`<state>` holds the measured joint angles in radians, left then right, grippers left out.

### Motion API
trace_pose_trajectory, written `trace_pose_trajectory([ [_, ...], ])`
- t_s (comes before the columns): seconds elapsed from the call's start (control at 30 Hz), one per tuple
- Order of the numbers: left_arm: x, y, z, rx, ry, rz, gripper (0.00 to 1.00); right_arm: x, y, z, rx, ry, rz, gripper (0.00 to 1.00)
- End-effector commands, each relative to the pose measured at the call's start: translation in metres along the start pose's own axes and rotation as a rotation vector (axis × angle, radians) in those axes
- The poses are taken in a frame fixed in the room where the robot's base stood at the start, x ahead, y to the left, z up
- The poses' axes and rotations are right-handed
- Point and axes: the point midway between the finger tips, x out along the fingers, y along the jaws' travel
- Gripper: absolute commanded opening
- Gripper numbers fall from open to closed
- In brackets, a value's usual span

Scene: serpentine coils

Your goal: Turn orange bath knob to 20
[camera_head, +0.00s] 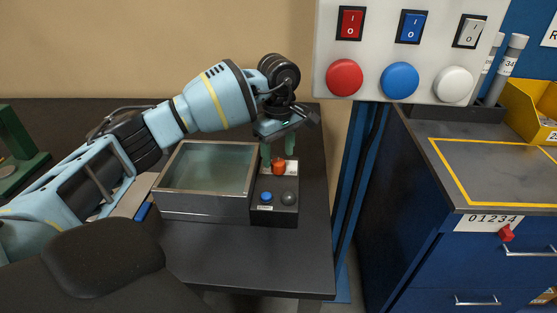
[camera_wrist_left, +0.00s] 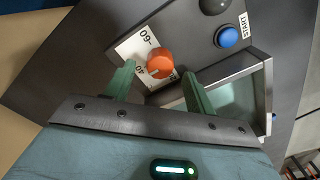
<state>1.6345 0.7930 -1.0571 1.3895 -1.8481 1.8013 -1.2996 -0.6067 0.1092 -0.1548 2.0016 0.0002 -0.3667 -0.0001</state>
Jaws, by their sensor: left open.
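The orange bath knob (camera_head: 279,167) sits on a white dial plate on the dark control box (camera_head: 262,216), to the right of the metal bath (camera_head: 205,215). In the left wrist view the orange knob (camera_wrist_left: 159,62) shows beside printed numbers, with 60 and 40 partly readable. The number the knob points to cannot be made out. My left gripper (camera_head: 277,150) is open above and behind the knob. In the left wrist view its two green fingers (camera_wrist_left: 156,84) are spread to either side, with the knob between and beyond them, apparently untouched. My right gripper is out of view.
A blue START button (camera_wrist_left: 228,37) and a dark round knob (camera_head: 288,198) sit on the same box. A white panel (camera_head: 385,57) with switches and large buttons hangs at the upper right. A blue cabinet (camera_head: 440,230) stands right of the bench.

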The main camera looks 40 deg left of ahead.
Motion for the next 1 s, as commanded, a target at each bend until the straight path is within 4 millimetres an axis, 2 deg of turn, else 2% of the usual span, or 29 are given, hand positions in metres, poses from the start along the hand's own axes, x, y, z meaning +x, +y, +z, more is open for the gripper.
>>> trace_pose_trajectory([
  [0.2,0.025,0.000,0.000,0.000,-0.001,0.001,0.55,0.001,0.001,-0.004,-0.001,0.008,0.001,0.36],
  [0.6,0.031,0.000,0.000,0.000,0.000,0.002,0.54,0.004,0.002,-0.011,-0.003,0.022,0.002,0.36],
  [0.93,0.031,0.000,0.000,0.000,-0.001,0.002,0.10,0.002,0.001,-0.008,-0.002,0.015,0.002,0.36],
  [1.0,0.031,0.000,0.000,0.000,-0.001,0.002,0.10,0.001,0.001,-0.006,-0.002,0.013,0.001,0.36],
])
